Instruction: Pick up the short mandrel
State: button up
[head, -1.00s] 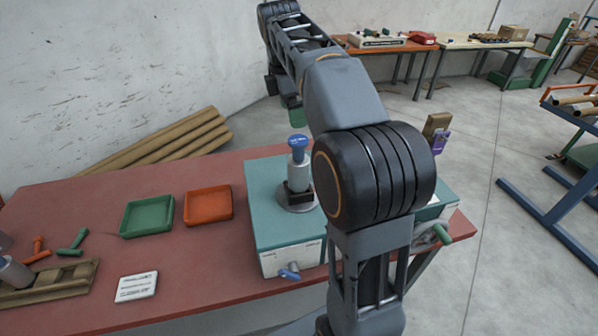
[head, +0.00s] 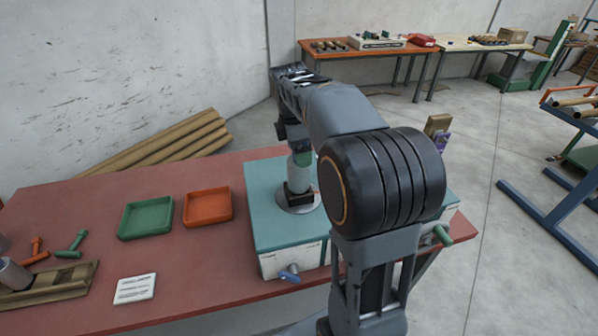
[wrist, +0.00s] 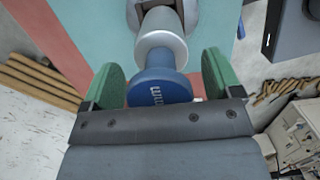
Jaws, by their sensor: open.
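A silver mandrel with a blue head (wrist: 158,85) stands upright on the teal winder box (head: 270,228). In the head view its grey body (head: 298,180) shows, but its blue head is hidden by my gripper (head: 302,157). In the wrist view my gripper (wrist: 161,75) is open, with one green finger on each side of the blue head. I cannot tell if the fingers touch it. Another grey cylinder (head: 14,274) lies at the left edge in a wooden cradle (head: 62,281); I cannot tell which of the two is shorter.
A green tray (head: 146,235) and an orange tray (head: 208,222) sit left of the winder on the red table (head: 200,275). A white card (head: 135,288) lies in front.

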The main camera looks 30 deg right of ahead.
jog(key=shift+f, duration=0.15)
grip_shut()
dwell(0.8)
jog(key=shift+r, duration=0.6)
notch_tip(320, 180, up, 2)
jog(key=shift+r, duration=0.15)
jog(key=s+a+r+p, duration=0.1)
jog(key=s+a+r, duration=0.2)
jog(key=s+r, duration=0.3)
jog(key=s+a+r+p, duration=0.1)
jog(key=s+a+r, duration=0.2)
jog(key=s+r, duration=0.3)
jog(key=shift+s+r+p, duration=0.35)
jog(key=shift+r+p, duration=0.05)
jog(key=shift+r, duration=0.9)
